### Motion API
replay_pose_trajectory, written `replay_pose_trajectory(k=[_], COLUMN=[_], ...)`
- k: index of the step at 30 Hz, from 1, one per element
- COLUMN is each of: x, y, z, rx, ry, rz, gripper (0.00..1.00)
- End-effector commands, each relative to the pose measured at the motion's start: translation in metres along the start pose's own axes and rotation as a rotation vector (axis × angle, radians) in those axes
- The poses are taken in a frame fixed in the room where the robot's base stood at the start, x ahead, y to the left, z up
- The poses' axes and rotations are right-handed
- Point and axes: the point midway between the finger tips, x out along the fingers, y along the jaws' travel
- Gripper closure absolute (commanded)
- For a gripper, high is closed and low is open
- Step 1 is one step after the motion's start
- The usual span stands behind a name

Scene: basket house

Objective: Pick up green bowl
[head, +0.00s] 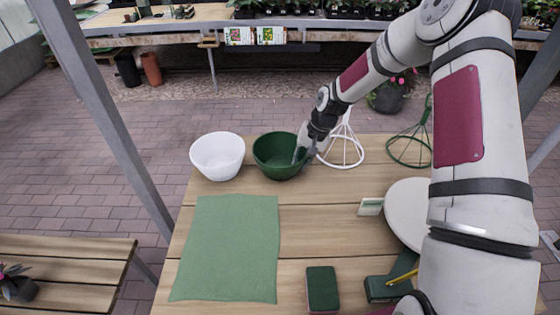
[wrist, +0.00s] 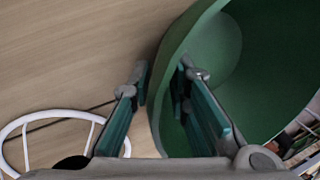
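The dark green bowl (head: 272,160) stands upright near the far edge of the wooden table. My gripper (head: 301,153) reaches down at the bowl's right side. In the wrist view, the bowl (wrist: 270,60) fills the upper right. There my gripper (wrist: 164,78) is open, with its two fingers on either side of the bowl's rim: one outside the wall over the table, one inside the bowl. A gap shows between the outer finger and the wall. Whether the inner finger touches the wall I cannot tell.
A white bowl (head: 217,158) stands just left of the green one. A white wire stand (head: 343,152) is close on the right, with a green wire stand (head: 408,150) beyond. A green cloth (head: 228,245) lies in front. A white round object (head: 405,205) is at the right.

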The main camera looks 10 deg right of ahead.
Motion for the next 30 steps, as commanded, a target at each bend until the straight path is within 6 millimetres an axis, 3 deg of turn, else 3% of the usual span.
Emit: replay_pose_trajectory(k=[3,10,11,13,30], x=[0.0094,0.0106,0.0106,0.0105,0.0012], y=[0.0001,0.0001,0.0001,0.0001,-0.0028], z=[-0.0002,-0.0005,-0.0005,-0.0004,-0.0013], rx=[0.0,0.0,0.0,0.0,-0.001], ry=[0.0,0.001,0.001,0.001,0.004], rz=[0.0,0.0,0.0,0.0,0.0], gripper=[0.83,0.83,0.86,1.0,1.0])
